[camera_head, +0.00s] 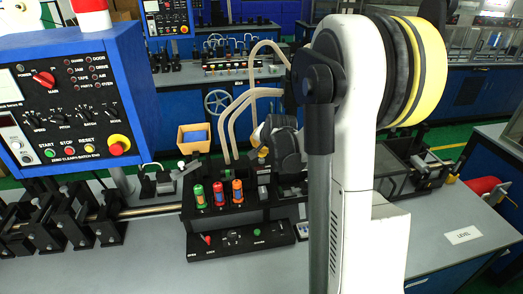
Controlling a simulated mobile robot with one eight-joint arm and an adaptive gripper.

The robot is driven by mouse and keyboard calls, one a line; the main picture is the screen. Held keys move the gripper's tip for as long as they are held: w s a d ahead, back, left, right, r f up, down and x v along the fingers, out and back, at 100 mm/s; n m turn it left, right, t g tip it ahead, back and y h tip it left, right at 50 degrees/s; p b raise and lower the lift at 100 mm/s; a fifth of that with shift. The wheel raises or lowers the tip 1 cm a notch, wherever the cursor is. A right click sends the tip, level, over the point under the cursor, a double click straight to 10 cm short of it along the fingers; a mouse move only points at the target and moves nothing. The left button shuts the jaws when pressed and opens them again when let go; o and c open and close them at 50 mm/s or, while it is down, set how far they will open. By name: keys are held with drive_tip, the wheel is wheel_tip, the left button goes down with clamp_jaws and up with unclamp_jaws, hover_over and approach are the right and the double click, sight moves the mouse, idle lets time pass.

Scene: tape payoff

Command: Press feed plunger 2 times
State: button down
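A black block (254,212) on the bench carries three upright coloured cylinders: a green one (199,196), a blue and red one (219,194) and an orange one (237,191). I cannot tell which part is the feed plunger; no label for it is readable. My gripper seems to be the dark shape (283,146) behind and right of the cylinders, next to my white arm. Its fingertips are not clear, so I cannot tell whether it is open or touches anything. My arm hides the bench behind it.
A low black panel (238,240) with a red lever lies in front of the block. A blue control cabinet (70,95) stands at left above black brackets (75,217). Beige tubes (236,108) arch behind the block.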

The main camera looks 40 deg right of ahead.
drive_tip(key=shift+r, duration=0.6)
drive_tip(key=shift+r+p, duration=0.1)
drive_tip(key=shift+p, duration=0.25)
drive_tip(key=shift+r+p, duration=1.65)
drive_tip(key=shift+r, duration=0.8)
drive_tip(key=shift+a, duration=0.1)
drive_tip(key=s+a+f+n+y+b, duration=0.1)
drive_tip(key=s+a+n+b, duration=0.3)
drive_tip(key=a, duration=0.5)
drive_tip(key=s+a+n+y+b, duration=0.1)
drive_tip(key=s+a+n+b, duration=0.1)
drive_tip(key=s+a+b, duration=0.5)
drive_tip(key=s+a+f+n+b, duration=0.2)
drive_tip(key=s+a+f+n, duration=0.1)
drive_tip(key=s+a, duration=0.3)
drive_tip(key=s+a+f+n+g+y+b, duration=0.1)
drive_tip(key=s+a+f+n, duration=0.3)
drive_tip(key=s, duration=0.5)
drive_tip(key=a+f+b, duration=0.1)
drive_tip(key=a+f, duration=0.1)
drive_tip(key=a, duration=0.1)
drive_tip(key=shift+a+g, duration=0.15)
drive_tip(key=shift+g, duration=0.15)
